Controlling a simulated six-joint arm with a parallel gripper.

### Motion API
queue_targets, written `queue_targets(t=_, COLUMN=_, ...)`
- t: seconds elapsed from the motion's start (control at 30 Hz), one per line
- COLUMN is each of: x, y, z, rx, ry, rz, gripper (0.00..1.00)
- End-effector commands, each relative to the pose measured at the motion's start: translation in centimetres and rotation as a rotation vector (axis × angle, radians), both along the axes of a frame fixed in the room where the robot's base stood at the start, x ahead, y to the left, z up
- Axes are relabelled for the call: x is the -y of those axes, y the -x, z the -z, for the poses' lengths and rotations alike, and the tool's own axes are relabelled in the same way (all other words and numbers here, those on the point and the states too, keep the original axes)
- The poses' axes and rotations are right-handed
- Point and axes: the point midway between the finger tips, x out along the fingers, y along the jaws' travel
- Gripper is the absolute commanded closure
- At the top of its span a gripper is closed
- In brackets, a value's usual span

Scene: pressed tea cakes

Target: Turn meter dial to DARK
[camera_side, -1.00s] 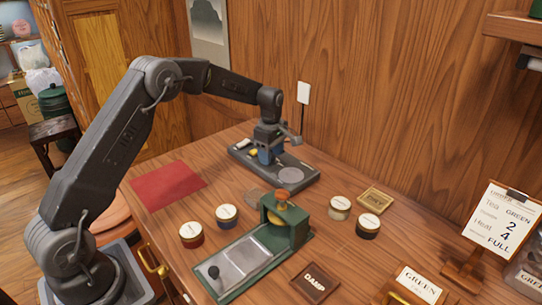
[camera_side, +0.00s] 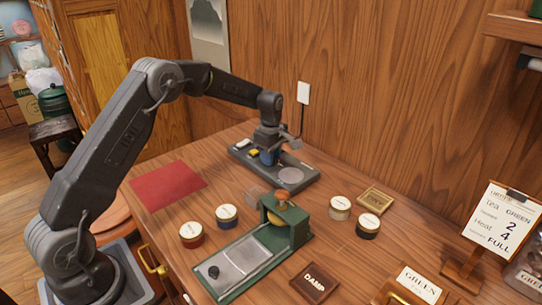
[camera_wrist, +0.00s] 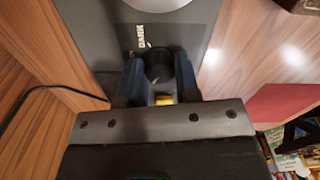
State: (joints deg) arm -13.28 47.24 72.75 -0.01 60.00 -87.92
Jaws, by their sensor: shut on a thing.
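The meter (camera_side: 305,176) is a dark grey flat unit at the back of the table, with a pale round plate (camera_side: 291,175) on its right part. My gripper (camera_side: 268,158) points down over the middle of the meter. In the wrist view, my gripper (camera_wrist: 160,75) is shut on the black meter dial (camera_wrist: 158,62), with one dark blue finger on each side. A white DARK label (camera_wrist: 142,36) is printed just beyond the dial. A small white mark shows near the label and dial; I cannot tell exactly where the dial points. A yellow part (camera_wrist: 165,99) shows between the fingers.
A green press (camera_side: 290,230) stands in front of the meter. Several round tins, including a blue one (camera_side: 227,215), stand around it. A red mat (camera_side: 168,186) lies at left. An order card (camera_side: 502,222) stands at right. The wall is close behind the meter.

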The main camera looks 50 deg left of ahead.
Motion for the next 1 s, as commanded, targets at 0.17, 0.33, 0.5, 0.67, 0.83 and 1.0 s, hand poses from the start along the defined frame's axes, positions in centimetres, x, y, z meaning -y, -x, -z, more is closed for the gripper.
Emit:
queue_targets(t=0.17, x=0.0, y=0.01, z=-0.04, rx=0.0, ry=0.0, rz=0.016, gripper=0.93)
queue_targets(t=0.33, x=0.0, y=0.0, z=-0.05, rx=0.0, ry=0.0, rz=0.078, gripper=0.93)
queue_targets(t=0.5, x=0.0, y=0.0, z=-0.05, rx=0.0, ry=0.0, rz=0.192, gripper=0.93)
queue_targets(t=0.67, x=0.0, y=0.0, z=-0.06, rx=0.0, ry=0.0, rz=0.336, gripper=0.93)
queue_targets(t=0.83, x=0.0, y=-0.01, z=-0.06, rx=0.0, ry=0.0, rz=0.498, gripper=0.93)
queue_targets(t=1.0, x=0.0, y=-0.01, z=-0.07, rx=0.0, ry=0.0, rz=0.659, gripper=0.93)
